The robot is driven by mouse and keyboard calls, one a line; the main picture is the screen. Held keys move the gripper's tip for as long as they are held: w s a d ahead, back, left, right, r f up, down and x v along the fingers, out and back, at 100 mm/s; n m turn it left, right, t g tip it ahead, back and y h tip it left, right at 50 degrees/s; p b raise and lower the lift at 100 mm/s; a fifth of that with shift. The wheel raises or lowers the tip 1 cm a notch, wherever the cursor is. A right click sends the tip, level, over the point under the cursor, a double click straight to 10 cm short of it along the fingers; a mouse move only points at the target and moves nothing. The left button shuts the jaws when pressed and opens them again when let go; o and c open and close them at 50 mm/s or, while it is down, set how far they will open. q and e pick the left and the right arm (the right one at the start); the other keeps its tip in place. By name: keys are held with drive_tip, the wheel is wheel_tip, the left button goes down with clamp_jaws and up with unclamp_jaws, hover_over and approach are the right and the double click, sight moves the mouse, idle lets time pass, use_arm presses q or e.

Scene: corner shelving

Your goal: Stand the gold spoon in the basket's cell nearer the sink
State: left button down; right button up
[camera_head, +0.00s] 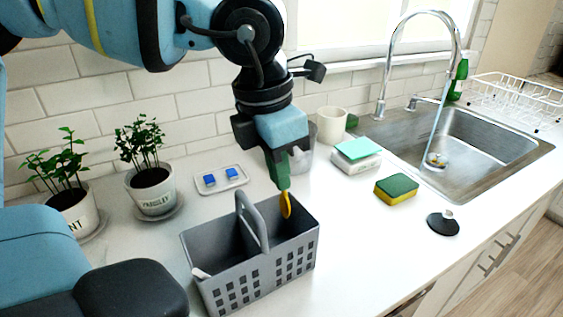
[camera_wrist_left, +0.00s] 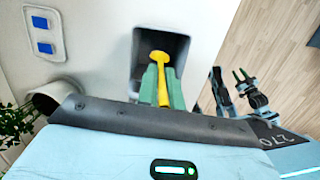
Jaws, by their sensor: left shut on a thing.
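The gold spoon (camera_head: 286,206) hangs bowl down, roughly upright, from my left gripper (camera_head: 280,178). My left gripper is shut on its handle. The grey basket (camera_head: 250,268) has two cells with a raised handle between them. The spoon's bowl lies over the opening of the right cell, the one nearer the sink (camera_head: 470,140); how deep it reaches is unclear. In the left wrist view the spoon (camera_wrist_left: 162,80) is between the green fingers, its bowl against the dark cell of the basket (camera_wrist_left: 187,48).
Left of the basket stand two potted plants (camera_head: 153,190) and a tray (camera_head: 222,179) with blue blocks. A sponge (camera_head: 396,189) and a black stopper (camera_head: 443,223) lie to the right.

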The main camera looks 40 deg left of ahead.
sight(279, 195)
use_arm(q)
drive_tip(key=shift+f+b, duration=1.4)
drive_tip(key=shift+f, duration=0.55)
drive_tip(key=shift+f+b, duration=0.4)
drive_tip(key=shift+f, duration=0.05)
drive_tip(key=shift+f+b, duration=0.35)
drive_tip(key=c, duration=1.5)
unclamp_jaws()
drive_tip(key=shift+s+a+r, duration=0.1)
drive_tip(key=shift+s+r, duration=0.1)
drive_tip(key=shift+r, duration=1.1)
drive_tip(key=shift+s+a+r, duration=0.1)
drive_tip(key=shift+s+r, duration=0.05)
drive_tip(key=shift+r, duration=1.1)
drive_tip(key=shift+s+r, duration=0.2)
drive_tip(key=shift+r, duration=1.1)
